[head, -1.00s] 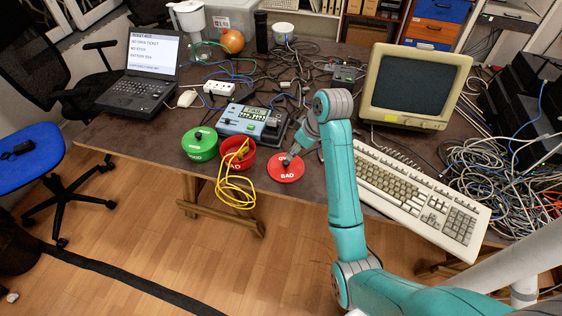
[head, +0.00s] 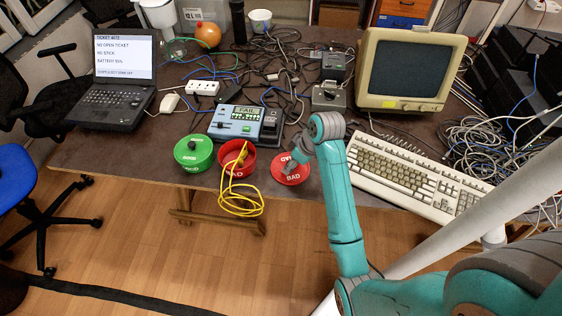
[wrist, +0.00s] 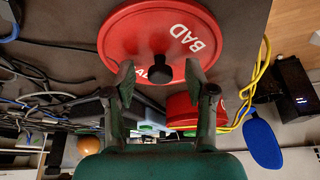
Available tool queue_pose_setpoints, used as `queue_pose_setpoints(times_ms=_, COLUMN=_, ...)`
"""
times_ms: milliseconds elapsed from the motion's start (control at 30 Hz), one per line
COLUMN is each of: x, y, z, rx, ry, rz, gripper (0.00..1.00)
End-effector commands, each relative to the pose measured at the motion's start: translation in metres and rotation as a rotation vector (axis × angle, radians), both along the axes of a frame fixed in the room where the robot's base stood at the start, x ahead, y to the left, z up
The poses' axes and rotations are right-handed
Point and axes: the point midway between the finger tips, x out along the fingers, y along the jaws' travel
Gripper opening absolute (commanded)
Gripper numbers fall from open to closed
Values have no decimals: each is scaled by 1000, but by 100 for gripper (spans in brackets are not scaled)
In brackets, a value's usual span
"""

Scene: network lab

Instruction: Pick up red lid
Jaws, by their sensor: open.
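The red lid (head: 290,170), marked BAD in white, lies flat on the table near its front edge, to the right of the red tub. In the wrist view the red lid (wrist: 130,40) shows large, with a dark knob (wrist: 159,68) at its middle. My gripper (head: 290,166) is over the lid in the head view and partly covers it. In the wrist view my gripper (wrist: 159,78) is open, with the knob between and just beyond its two fingertips. I cannot tell whether the fingers touch the knob.
A red tub (head: 236,161) with a yellow cable (head: 240,200) hanging over the table edge stands to the left. A green lidded tub (head: 194,153) is beside it. A blue tester (head: 236,122) stands behind, and a keyboard (head: 410,172) lies to the right.

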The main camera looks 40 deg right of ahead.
Motion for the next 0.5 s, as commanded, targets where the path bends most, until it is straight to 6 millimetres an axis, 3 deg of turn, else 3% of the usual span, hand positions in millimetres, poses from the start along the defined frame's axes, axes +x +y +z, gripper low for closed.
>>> queue_pose_setpoints(times_ms=300, x=-3, y=0, z=-4, rx=-1, ry=-1, rz=1, gripper=52)
queue_pose_setpoints(times_ms=500, x=-3, y=0, z=-4, rx=0, ry=0, rz=1, gripper=2)
